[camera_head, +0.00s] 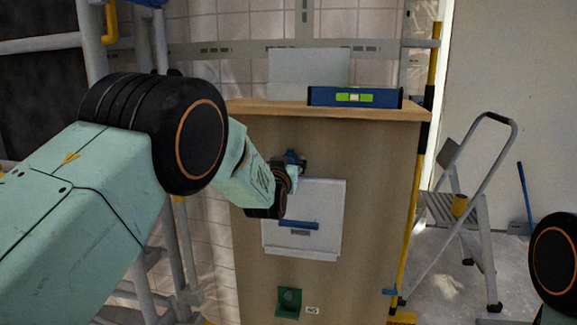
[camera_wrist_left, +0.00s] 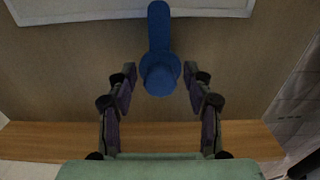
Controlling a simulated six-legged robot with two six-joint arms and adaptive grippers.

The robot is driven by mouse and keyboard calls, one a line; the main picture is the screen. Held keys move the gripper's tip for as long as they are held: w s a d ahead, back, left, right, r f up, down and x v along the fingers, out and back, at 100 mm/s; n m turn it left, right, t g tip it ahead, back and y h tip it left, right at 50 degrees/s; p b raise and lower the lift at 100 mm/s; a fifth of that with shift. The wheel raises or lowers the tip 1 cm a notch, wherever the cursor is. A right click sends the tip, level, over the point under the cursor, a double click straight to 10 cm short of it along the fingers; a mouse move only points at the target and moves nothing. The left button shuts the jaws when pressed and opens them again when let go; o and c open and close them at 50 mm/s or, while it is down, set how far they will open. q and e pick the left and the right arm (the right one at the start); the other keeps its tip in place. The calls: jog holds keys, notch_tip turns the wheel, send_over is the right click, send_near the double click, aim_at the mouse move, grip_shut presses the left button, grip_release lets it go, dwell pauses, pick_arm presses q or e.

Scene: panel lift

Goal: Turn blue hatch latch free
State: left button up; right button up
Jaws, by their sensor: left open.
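The blue latch (camera_head: 292,156) sits on the wooden panel just above the white hatch (camera_head: 333,200), partly hidden by my left gripper (camera_head: 291,172) in the head view. In the left wrist view the latch (camera_wrist_left: 160,78) shows a round knob and a straight arm reaching to the hatch's white frame (camera_wrist_left: 130,14). My left gripper (camera_wrist_left: 160,75) is open, one finger on each side of the knob, with visible gaps. The hatch carries a blue handle (camera_head: 299,224). My right gripper is out of view.
A blue spirit level (camera_head: 355,97) lies on the panel's wooden top ledge (camera_head: 270,107). A green bracket (camera_head: 288,303) is low on the panel. Scaffold tubes (camera_head: 180,235) stand at left.

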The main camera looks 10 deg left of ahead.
pick_arm(q)
jog(key=shift+c, duration=0.4)
grip_shut()
